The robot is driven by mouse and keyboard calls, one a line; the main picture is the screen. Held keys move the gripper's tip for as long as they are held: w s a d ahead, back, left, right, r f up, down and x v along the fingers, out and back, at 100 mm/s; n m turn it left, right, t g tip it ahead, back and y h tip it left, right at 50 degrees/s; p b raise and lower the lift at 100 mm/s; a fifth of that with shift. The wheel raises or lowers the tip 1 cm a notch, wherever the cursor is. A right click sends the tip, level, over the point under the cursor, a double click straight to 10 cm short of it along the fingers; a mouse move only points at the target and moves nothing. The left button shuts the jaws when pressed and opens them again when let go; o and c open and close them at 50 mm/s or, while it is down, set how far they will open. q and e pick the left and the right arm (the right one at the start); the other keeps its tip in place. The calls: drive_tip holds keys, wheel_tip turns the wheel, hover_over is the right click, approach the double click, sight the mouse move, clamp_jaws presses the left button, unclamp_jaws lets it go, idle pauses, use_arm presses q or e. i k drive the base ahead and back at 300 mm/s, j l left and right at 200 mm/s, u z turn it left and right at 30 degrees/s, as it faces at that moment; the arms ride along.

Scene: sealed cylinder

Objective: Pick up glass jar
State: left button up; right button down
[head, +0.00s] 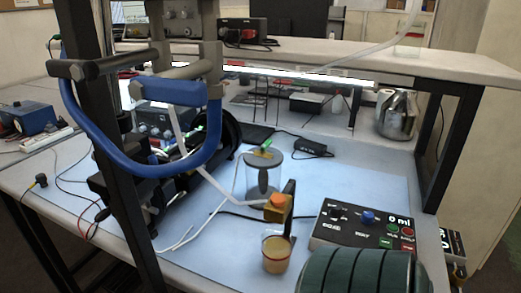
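A small clear glass jar (276,253) holding brown liquid stands on the blue mat near the front of the bench. A larger clear cylinder (262,178) with a grey lid stands behind it, with thin white tubing running to its top. A yellow-brown block with an orange top (278,204) on a dark upright stands between the two. I cannot tell for certain which vessel the task calls the glass jar; the small one looks most like it. Neither of my grippers shows in the head view.
A black control box (365,225) with buttons sits right of the small jar. A dark green ribbed cylinder (362,272) fills the bottom right. A dark post and a blue curved tube (150,165) block the left. A steel kettle (397,113) stands back right. The blue mat (370,180) has free room.

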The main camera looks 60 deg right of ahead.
sight(277, 242)
drive_tip(key=k+j, duration=0.3)
drive_tip(key=z, duration=1.85)
